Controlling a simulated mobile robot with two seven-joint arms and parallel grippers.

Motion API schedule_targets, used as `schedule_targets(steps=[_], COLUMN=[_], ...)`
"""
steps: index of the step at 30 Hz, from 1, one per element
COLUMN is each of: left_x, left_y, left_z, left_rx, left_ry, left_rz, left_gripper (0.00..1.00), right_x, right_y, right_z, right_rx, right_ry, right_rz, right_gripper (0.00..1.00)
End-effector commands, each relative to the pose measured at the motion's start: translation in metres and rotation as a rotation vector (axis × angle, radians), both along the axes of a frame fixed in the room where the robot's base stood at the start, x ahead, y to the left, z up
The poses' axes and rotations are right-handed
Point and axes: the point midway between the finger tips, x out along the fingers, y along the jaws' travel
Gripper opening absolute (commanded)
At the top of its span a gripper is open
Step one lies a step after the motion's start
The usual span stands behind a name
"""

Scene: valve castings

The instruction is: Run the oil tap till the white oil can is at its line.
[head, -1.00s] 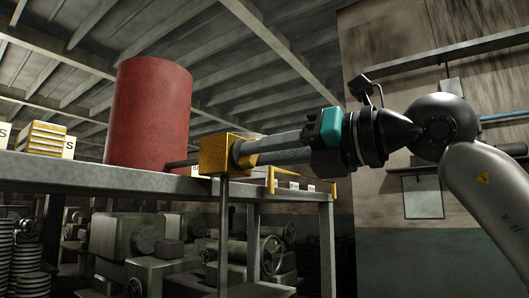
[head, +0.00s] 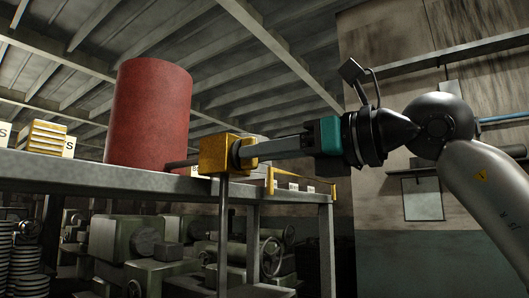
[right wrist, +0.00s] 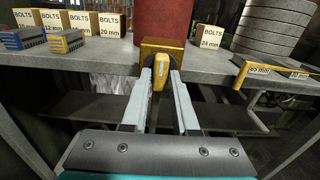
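The red oil drum (head: 148,115) stands on the grey shelf, with a yellow tap block (head: 213,154) on a short pipe at its right. My right gripper (head: 243,151) is at the tap; its fingers reach in from the right. In the right wrist view the tap's yellow handle (right wrist: 159,78) sits between the fingertips (right wrist: 161,80), one finger on each side, and they look closed on it. A thin dark vertical line (head: 223,235) runs down below the tap; I cannot tell if it is oil or a pipe. The white oil can and my left gripper are not in view.
The grey shelf (head: 90,179) carries boxes of bolts (right wrist: 110,23), a stack of grey discs (right wrist: 268,25) and a yellow rail (right wrist: 284,72) near its edge. Green machines (head: 140,238) stand below and behind. Open air lies in front of the shelf.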

Motion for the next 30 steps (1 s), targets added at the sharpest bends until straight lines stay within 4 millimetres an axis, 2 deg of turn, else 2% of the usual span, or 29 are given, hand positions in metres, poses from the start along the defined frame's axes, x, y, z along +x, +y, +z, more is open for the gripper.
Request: schedule_targets(steps=[1,6,13,17,20,30], left_x=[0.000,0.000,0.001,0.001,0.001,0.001], left_y=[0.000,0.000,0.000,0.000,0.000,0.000], left_z=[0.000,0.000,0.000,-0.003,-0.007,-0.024], left_rx=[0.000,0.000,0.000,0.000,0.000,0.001], left_ry=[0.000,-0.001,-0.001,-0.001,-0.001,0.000], left_rz=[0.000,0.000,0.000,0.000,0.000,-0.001], left_gripper=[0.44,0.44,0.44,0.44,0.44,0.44], right_x=[0.000,0.000,0.000,-0.004,-0.012,-0.060], right_y=[0.000,0.000,0.000,-0.007,-0.019,-0.084], right_z=[0.000,0.000,0.000,0.000,-0.001,-0.001], right_rx=[0.000,0.001,0.002,0.003,0.004,0.002], right_ry=[0.000,0.002,0.002,0.002,0.000,0.000], right_rz=[0.000,0.000,0.000,-0.003,-0.003,-0.005], right_gripper=[0.35,0.53,0.53,0.53,0.53,0.53])
